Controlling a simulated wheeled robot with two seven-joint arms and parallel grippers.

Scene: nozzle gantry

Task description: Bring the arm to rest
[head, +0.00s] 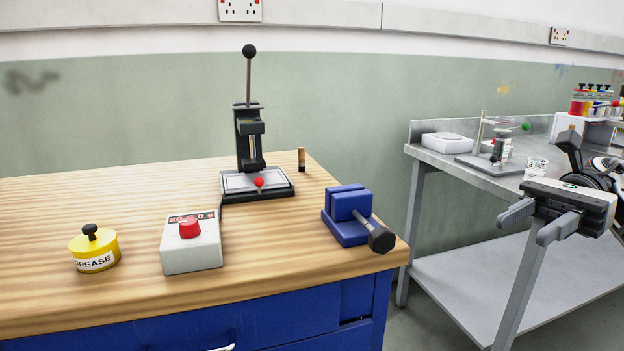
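My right gripper (537,226) is at the right of the head view, in the air in front of the grey metal bench. Its two grey fingers are spread apart with nothing between them. It touches nothing that I can see. Part of my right arm shows behind it at the right edge. My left gripper and arm are not in the picture.
A wooden bench (50,295) holds a yellow grease pot (93,252), a red-button box (191,250), a lever press (250,150) and a blue vise (346,216). A metal bench (450,163) with a white box (448,142) stands at right. A floor gap separates the benches.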

